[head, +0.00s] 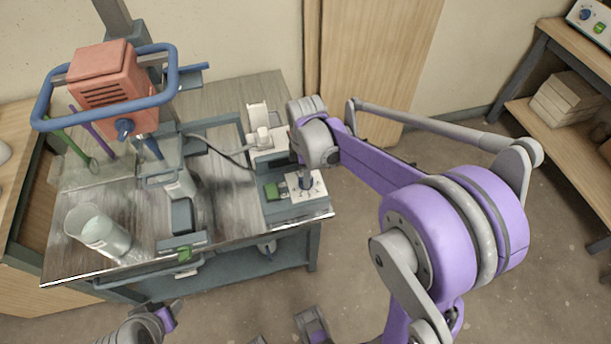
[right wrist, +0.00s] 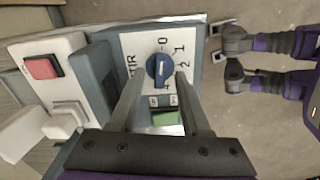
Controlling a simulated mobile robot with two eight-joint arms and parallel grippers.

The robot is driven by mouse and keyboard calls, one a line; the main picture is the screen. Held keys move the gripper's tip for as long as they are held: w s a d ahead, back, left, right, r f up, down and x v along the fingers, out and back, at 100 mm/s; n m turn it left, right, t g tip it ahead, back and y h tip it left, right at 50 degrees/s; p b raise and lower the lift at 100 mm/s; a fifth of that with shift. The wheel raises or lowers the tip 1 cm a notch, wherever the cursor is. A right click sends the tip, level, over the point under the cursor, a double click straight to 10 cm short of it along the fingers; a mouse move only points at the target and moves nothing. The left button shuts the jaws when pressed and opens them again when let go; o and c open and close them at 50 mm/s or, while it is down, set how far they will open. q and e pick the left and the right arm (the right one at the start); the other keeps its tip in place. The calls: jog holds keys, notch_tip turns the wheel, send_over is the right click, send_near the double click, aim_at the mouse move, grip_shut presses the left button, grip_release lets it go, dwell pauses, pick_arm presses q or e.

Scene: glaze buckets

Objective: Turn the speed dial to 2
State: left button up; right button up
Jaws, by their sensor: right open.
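The speed dial (right wrist: 159,68) is a blue knob on a white panel with numbers around it. In the right wrist view its pale mark runs roughly up and down, in line with the 0 above; which end points is hard to tell. The 1 and 2 lie to its right. My right gripper (right wrist: 158,84) is open, its fingers on either side of the dial; contact cannot be made out. In the head view my right gripper (head: 306,176) reaches down over the control box (head: 295,205).
A green button (right wrist: 166,118) is just below the dial, and a red button (right wrist: 41,67) sits left on a pale box. In the head view a red stirrer motor (head: 100,75) with a blue guard and a clear bucket (head: 95,230) share the table (head: 150,215).

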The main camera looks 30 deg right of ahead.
jog(key=shift+f, duration=0.7)
grip_shut()
